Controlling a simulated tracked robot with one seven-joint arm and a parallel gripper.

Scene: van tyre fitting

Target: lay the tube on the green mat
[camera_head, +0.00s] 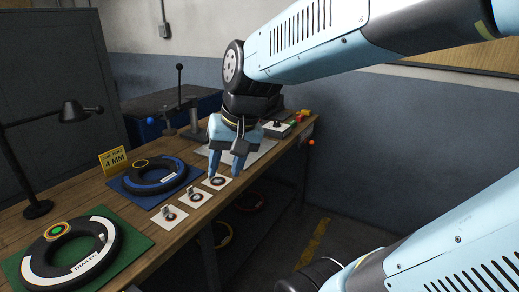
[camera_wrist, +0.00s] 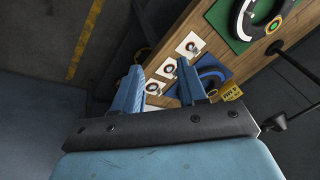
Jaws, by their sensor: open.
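A black ring with a white band marked TRAILER (camera_head: 103,257) lies on the green mat (camera_head: 130,240) at the near left of the bench. A second black ring with a blue band (camera_head: 178,179) lies on a blue mat (camera_head: 127,191) farther back. I cannot tell for certain which ring is the tube. In the wrist view the green mat (camera_wrist: 212,15) is at the upper right, with its ring (camera_wrist: 243,20) on it. My gripper (camera_head: 226,174) is open and empty, pointing down near the bench's front edge by the white cards. Its fingers also show in the wrist view (camera_wrist: 160,68).
White cards with ring marks (camera_head: 169,216) line the front edge, and some hold small grey parts. A yellow 4 MM sign (camera_head: 113,160) and a black lamp (camera_head: 73,112) stand behind. A lever stand (camera_head: 181,100) is at the back.

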